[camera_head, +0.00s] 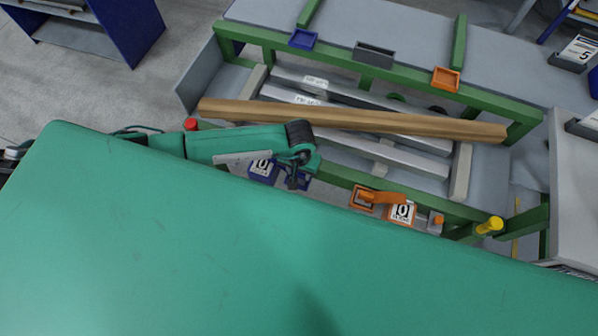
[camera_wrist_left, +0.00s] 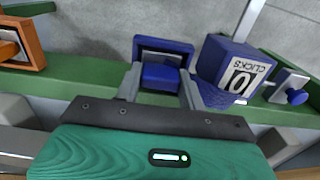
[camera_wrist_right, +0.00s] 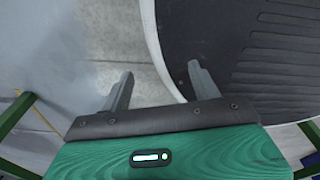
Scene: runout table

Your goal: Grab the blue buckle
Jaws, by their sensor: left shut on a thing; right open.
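In the left wrist view, a blue buckle part (camera_wrist_left: 160,75) sits between the two fingers of my left gripper (camera_wrist_left: 160,88), which is shut on it. It lies at the near side of a blue square frame (camera_wrist_left: 163,44) on the green rail. In the head view my left gripper (camera_head: 297,182) reaches down over the table's front rail and largely hides the blue buckle. A blue counter box (camera_head: 262,168) reading 0 stands beside it. My right gripper (camera_wrist_right: 158,92) is open and empty over the floor; it is not seen in the head view.
An orange buckle (camera_head: 364,199) and orange counter box (camera_head: 402,212) are farther right on the rail. A yellow-topped post (camera_head: 490,226) stands at the right. A long wooden beam (camera_head: 350,117) lies across the runout table, behind my left arm. Blue, grey and orange trays line the far rail.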

